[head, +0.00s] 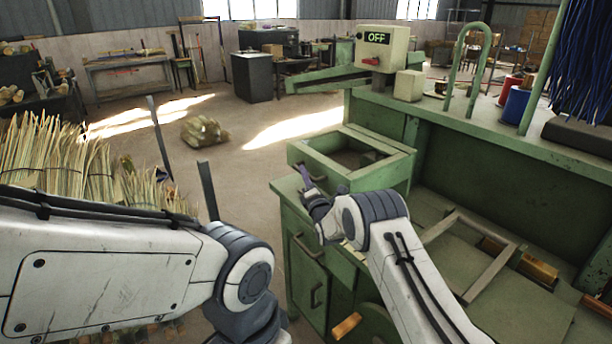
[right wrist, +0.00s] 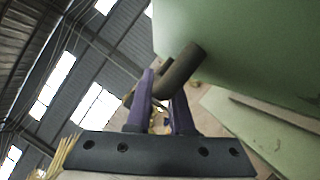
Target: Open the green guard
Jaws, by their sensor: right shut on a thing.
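A green open-topped, drawer-like frame (head: 352,158) juts out from the left end of the green machine; I take this as the guard, though its identity is not certain. Its front carries a dark bar handle, mostly hidden by my gripper in the head view. In the right wrist view the dark handle (right wrist: 180,70) stands out from a smooth green panel (right wrist: 245,45). My right gripper (head: 304,177) is at that front, its purple fingers (right wrist: 158,105) closed around the handle. My left arm reaches in from the left, but its gripper is out of the picture.
A switch box reading OFF (head: 377,47) stands on the machine's upper shelf. A green cabinet door (head: 307,275) with a handle lies below. Straw bundles (head: 60,160) stand at the left.

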